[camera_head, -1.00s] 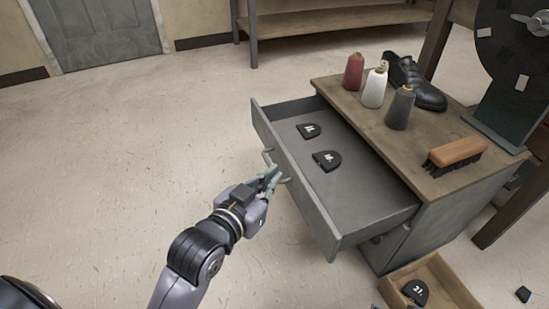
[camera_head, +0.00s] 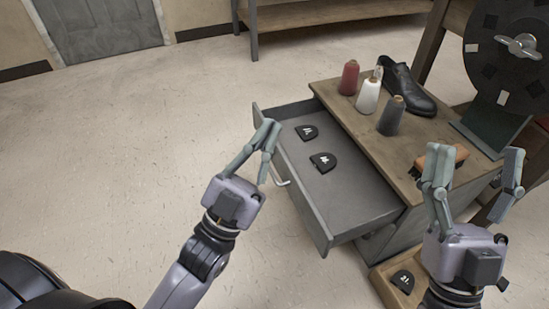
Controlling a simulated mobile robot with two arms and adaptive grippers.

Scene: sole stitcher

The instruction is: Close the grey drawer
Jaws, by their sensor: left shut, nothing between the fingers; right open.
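The grey drawer (camera_head: 313,203) is pulled out from the wooden-topped cabinet (camera_head: 345,107). Two dark numbered pieces (camera_head: 307,132) and (camera_head: 323,162) lie inside it. My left gripper (camera_head: 268,132) is shut and empty. Its fingers overlap the drawer's front panel in the picture, near the handle (camera_head: 281,176), which they partly hide; I cannot tell whether they touch. My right gripper (camera_head: 475,167) is open and empty at the right, in front of the cabinet's right end, and hides part of the brush.
A wooden tray (camera_head: 379,284) with a numbered piece (camera_head: 403,281) lies below. The floor at left is clear.

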